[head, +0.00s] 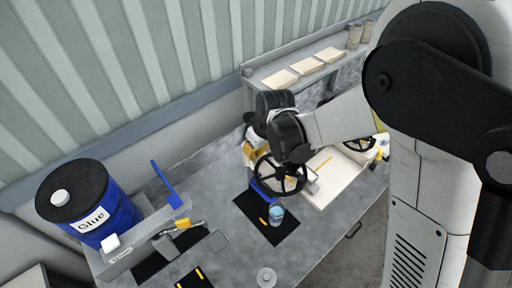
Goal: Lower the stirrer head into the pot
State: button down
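A small light-blue pot (277,214) stands upright on a black mat (284,236) on the grey bench. A blue upright part (262,190) stands just behind it, partly covered by a black spoked handwheel (280,176). I cannot pick out the stirrer head clearly; the handwheel and my arm cover that area. My arm reaches in from the right, and its black wrist (290,137) is over the handwheel. My gripper's fingers are hidden by the wrist, so its opening and any contact do not show.
A blue glue drum (88,202) stands at the left. A grey bracket with a yellow-handled part (183,223) is at the front left. A pale board (330,177) and a second handwheel (360,145) lie right. A shelf with pale blocks (281,78) is behind.

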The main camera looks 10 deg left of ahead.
jog(key=shift+f, duration=0.45)
jog(key=shift+f, duration=0.1)
notch_tip(320, 180, down, 15)
jog(key=b, duration=1.5)
